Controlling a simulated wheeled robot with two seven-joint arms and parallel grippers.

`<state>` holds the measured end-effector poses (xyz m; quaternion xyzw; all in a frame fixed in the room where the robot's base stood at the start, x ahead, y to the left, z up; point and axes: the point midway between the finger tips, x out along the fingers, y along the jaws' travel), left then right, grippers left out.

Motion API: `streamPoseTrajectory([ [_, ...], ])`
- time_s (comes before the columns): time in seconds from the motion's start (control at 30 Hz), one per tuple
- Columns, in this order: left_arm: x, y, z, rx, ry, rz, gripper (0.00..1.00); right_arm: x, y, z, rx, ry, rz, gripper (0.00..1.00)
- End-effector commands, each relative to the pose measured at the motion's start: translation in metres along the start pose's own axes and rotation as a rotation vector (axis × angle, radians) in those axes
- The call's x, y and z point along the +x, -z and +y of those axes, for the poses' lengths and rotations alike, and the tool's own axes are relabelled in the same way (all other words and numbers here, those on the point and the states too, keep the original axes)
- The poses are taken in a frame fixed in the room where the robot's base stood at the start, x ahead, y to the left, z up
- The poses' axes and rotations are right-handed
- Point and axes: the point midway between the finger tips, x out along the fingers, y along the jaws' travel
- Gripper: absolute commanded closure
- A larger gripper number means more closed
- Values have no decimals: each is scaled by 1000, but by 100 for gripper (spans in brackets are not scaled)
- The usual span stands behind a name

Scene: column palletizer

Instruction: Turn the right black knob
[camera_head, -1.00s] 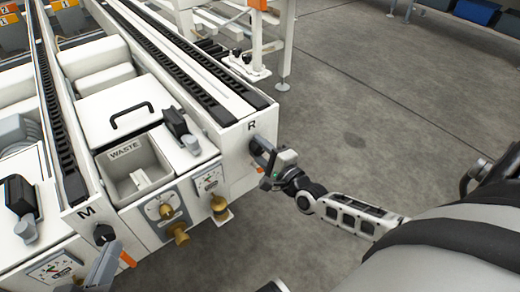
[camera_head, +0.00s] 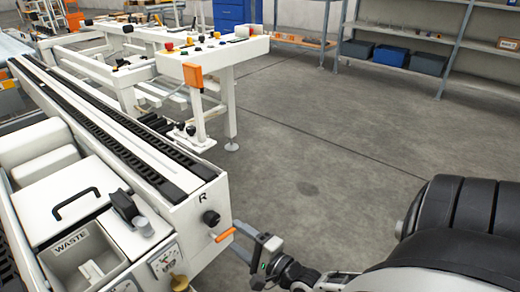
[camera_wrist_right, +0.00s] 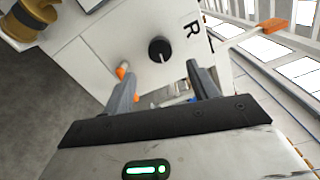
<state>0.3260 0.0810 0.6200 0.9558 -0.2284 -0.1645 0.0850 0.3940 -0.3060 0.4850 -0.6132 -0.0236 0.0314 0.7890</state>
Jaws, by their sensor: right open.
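The right black knob (camera_head: 211,217) sits on the white end panel of the conveyor, below the letter R. In the right wrist view the black knob (camera_wrist_right: 160,50) is ahead of my fingers, near the middle between them. An orange-tipped lever (camera_head: 225,235) is just below the knob; its orange part (camera_wrist_right: 121,72) also shows beside the left finger in the wrist view. My right gripper (camera_head: 240,240) is below and right of the knob, apart from it. In the wrist view the right gripper (camera_wrist_right: 160,80) is open and empty. My left gripper is not in view.
A waste bin (camera_head: 80,265) and a gauge (camera_head: 166,262) are left of the panel. A white frame with an orange box (camera_head: 192,75) stands behind. Shelves with bins (camera_head: 390,55) are at the back right. The grey floor (camera_head: 330,150) is clear.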

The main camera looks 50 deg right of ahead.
Motion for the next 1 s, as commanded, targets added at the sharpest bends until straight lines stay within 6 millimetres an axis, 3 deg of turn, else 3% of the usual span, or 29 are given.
streamPoseTrajectory([
  [0.1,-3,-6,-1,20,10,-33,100,-29,0,-1,0,-5,1,41],
  [0.33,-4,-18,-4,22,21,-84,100,-61,0,0,-1,-3,-1,41],
  [1.0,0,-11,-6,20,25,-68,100,-68,0,0,0,-1,0,41],
])
